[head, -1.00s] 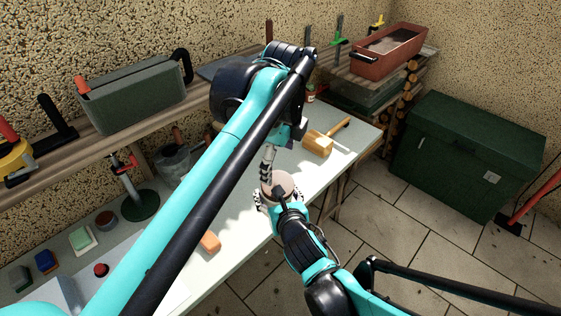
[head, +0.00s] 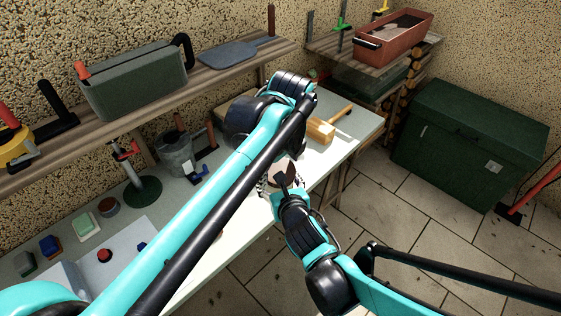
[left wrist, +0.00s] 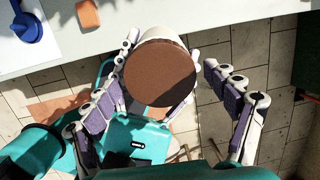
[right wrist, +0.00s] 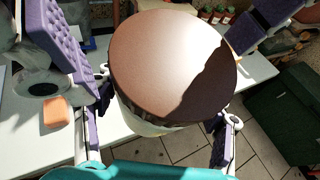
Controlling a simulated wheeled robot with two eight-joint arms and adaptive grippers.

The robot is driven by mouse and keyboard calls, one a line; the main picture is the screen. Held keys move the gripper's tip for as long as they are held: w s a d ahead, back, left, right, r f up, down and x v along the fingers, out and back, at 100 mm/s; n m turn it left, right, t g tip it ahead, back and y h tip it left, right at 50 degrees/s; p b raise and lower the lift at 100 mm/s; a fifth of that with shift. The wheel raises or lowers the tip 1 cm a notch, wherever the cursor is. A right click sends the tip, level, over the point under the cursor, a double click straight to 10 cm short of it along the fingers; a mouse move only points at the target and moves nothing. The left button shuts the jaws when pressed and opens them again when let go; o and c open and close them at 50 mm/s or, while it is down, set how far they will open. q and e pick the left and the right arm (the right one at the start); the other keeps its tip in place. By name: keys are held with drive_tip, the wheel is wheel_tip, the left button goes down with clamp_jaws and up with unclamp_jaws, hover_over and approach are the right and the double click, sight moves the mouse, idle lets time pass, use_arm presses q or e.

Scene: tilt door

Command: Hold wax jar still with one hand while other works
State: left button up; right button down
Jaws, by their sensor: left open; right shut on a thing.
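The wax jar (head: 283,171), pale with a flat brown top, shows at the table's front edge in the head view. It also shows in the left wrist view (left wrist: 160,72) and right wrist view (right wrist: 165,65). My right gripper (right wrist: 160,118) is shut on its side below the top, and the jar stays roughly upright. My left gripper (left wrist: 170,55) is open, its fingers spread wide near the jar, with none visibly closed on it. In the head view my left arm hides most of the left gripper. The jar's base is hidden.
A grey workbench (head: 225,225) carries a wooden mallet (head: 322,130), a grey bucket (head: 175,155) and a red button (head: 104,255). An orange block (left wrist: 87,13) lies on it. A dark green chest (head: 470,135) stands on the tiled floor at right. A shelf (head: 210,85) runs behind.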

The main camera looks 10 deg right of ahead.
use_arm(q)
drive_tip(key=c, duration=1.2)
drive_tip(key=shift+n, duration=1.7)
drive_tip(key=o, duration=1.3)
drive_tip(key=shift+r, duration=0.1)
